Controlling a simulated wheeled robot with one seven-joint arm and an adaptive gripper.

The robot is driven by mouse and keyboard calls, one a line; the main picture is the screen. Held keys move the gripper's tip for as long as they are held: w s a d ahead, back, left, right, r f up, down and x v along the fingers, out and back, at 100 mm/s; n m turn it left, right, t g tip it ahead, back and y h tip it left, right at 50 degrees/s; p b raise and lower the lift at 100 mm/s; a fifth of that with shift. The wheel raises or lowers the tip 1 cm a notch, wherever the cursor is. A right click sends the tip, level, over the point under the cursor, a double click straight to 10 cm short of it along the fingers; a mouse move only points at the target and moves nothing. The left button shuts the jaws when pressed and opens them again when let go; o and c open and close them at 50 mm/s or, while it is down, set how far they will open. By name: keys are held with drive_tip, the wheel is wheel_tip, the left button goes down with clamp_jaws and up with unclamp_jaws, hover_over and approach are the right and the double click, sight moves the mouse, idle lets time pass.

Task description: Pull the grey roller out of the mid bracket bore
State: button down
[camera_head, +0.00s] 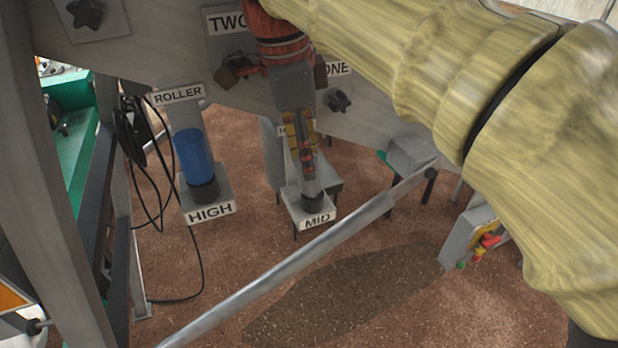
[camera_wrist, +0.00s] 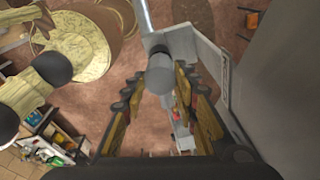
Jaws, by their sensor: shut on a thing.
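The grey roller (camera_head: 309,188) stands upright at the mid bracket (camera_head: 293,207), which carries the MID label. Its lower end meets a dark collar there. How deep it sits in the bore is hidden. My gripper (camera_head: 303,145) reaches down from above and is shut on the roller's upper part. The fingers with yellow-brown pads cover much of it. In the wrist view the roller's round grey end (camera_wrist: 160,76) shows between the two fingers of my gripper (camera_wrist: 160,88).
A blue roller (camera_head: 193,157) stands in the high bracket (camera_head: 222,193) to the left. A slanted grey bar (camera_head: 290,268) crosses in front of the mid bracket. Black cables (camera_head: 140,140) hang at the left. Knobs and a labelled grey panel (camera_head: 150,50) are behind.

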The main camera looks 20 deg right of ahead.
drive_tip(key=shift+r+p, duration=1.4)
drive_tip(key=shift+r, duration=0.3)
idle(0.3)
drive_tip(key=shift+r+p, duration=1.15)
drive_tip(key=shift+r, duration=0.3)
